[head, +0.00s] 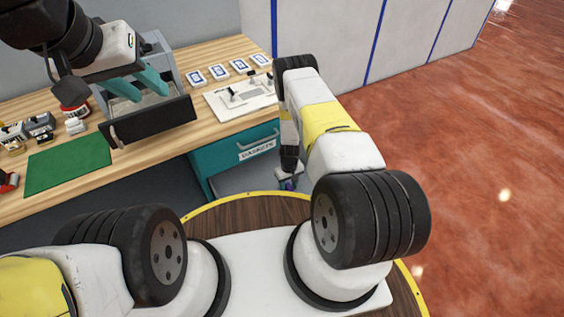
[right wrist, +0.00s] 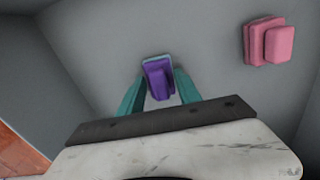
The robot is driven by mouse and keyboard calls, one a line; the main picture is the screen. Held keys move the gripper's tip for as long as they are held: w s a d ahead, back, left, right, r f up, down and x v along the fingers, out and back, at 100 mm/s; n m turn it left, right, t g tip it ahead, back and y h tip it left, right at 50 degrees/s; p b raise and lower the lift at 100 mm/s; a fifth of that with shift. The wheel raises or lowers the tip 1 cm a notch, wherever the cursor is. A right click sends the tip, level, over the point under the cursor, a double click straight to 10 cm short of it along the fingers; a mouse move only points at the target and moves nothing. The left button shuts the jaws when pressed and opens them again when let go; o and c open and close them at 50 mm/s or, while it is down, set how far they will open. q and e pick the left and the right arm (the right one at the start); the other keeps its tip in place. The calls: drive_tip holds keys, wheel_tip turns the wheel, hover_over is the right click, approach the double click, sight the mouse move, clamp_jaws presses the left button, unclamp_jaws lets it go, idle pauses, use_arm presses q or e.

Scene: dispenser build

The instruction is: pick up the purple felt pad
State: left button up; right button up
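The purple felt pad (right wrist: 158,78) lies on the grey floor of a drawer in the right wrist view, with a teal layer showing along its edges. A smaller raised block stands on it. My right gripper (right wrist: 159,76) has its teal fingers apart, one on each side of the pad; contact is unclear. In the head view my right arm reaches down into the open drawer labelled GASKETS (head: 257,151), where a bit of purple shows and the fingers are mostly hidden. My left gripper (head: 150,95) is open above a grey bin with a dark front (head: 150,121).
Pink pads (right wrist: 265,42) lie to the right of the purple one, near the drawer wall. The wooden bench holds a green mat (head: 68,164), a white board with parts (head: 240,97), several blue-and-white cards (head: 220,73) and small items at the left.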

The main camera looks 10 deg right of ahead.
sight(289, 185)
clamp_jaws()
wheel_tip(289, 185, up, 10)
drive_tip(key=shift+r, duration=0.1)
idle(0.4)
